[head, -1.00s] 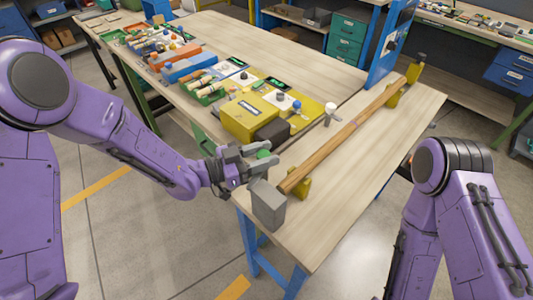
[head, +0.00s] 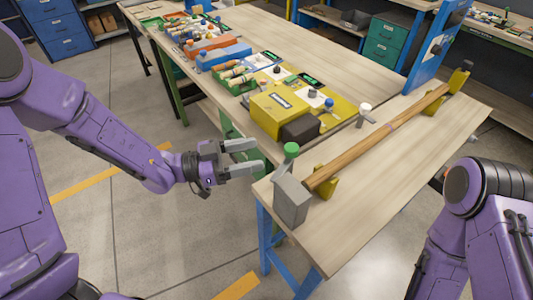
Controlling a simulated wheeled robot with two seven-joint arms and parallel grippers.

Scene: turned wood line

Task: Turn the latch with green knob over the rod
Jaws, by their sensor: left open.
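The latch's green knob (head: 291,150) stands upright at the near left corner of the table, by a grey block (head: 291,201). The wooden rod (head: 383,136) runs from beside the grey block to the far right, resting in a near yellow support (head: 327,185) and a far one (head: 459,77). My left gripper (head: 258,157) is open and empty, left of the knob and apart from it, beyond the table edge. My right arm shows at the lower right; its gripper is out of view.
A second latch with a white knob (head: 365,108) stands behind the rod's middle. A yellow box with a dark front (head: 279,110) stands behind the green knob. Trays and coloured parts line the table's left side. The wooden top (head: 400,180) right of the rod is clear.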

